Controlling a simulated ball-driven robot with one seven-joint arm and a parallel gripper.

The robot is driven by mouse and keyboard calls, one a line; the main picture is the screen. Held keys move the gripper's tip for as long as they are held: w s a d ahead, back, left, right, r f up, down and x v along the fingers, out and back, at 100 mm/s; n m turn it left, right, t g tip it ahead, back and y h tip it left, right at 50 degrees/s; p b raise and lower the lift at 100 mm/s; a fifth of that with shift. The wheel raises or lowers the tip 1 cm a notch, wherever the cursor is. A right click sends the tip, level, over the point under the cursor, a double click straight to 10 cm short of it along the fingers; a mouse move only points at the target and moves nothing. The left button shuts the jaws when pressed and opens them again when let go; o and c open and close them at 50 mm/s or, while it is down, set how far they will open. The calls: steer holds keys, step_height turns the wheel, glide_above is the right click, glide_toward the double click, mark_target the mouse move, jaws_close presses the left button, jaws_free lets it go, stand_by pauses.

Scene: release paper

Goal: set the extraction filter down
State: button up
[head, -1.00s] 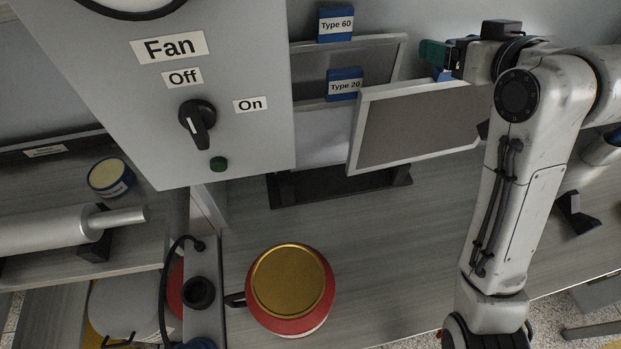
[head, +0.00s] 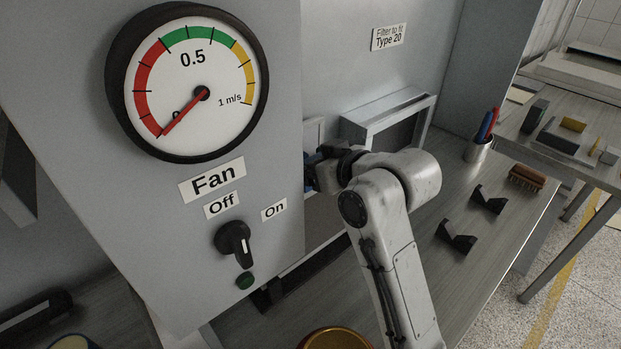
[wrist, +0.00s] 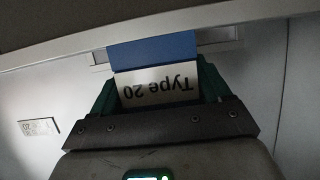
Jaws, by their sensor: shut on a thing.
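My gripper (head: 314,168) is shut on the blue tab of the extraction filter. In the wrist view the gripper's green fingers (wrist: 158,88) close on both sides of this blue tab (wrist: 153,50), whose label reads "Type 20" upside down. A pale bar runs across the top of the wrist view, just beyond the tab. In the head view the gripper is at the right edge of the fan panel, and most of the filter is hidden or cannot be made out there. A pale open housing (head: 430,103) stands on the back wall to the gripper's right.
The grey fan panel (head: 75,75) with gauge (head: 195,75) and knob (head: 233,240) stands close on the left. A wall label (head: 389,37) reads "Filter to fit Type 20". Black holders (head: 456,238), a brush (head: 527,177) and a pen cup (head: 479,149) stand on the bench at right.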

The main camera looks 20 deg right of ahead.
steer(key=shift+f, duration=2)
steer(key=shift+f, duration=0.15)
steer(key=o, duration=1.3)
steer(key=shift+c, duration=0.2)
steer(key=v, duration=1.2)
steer(key=shift+b, duration=0.45)
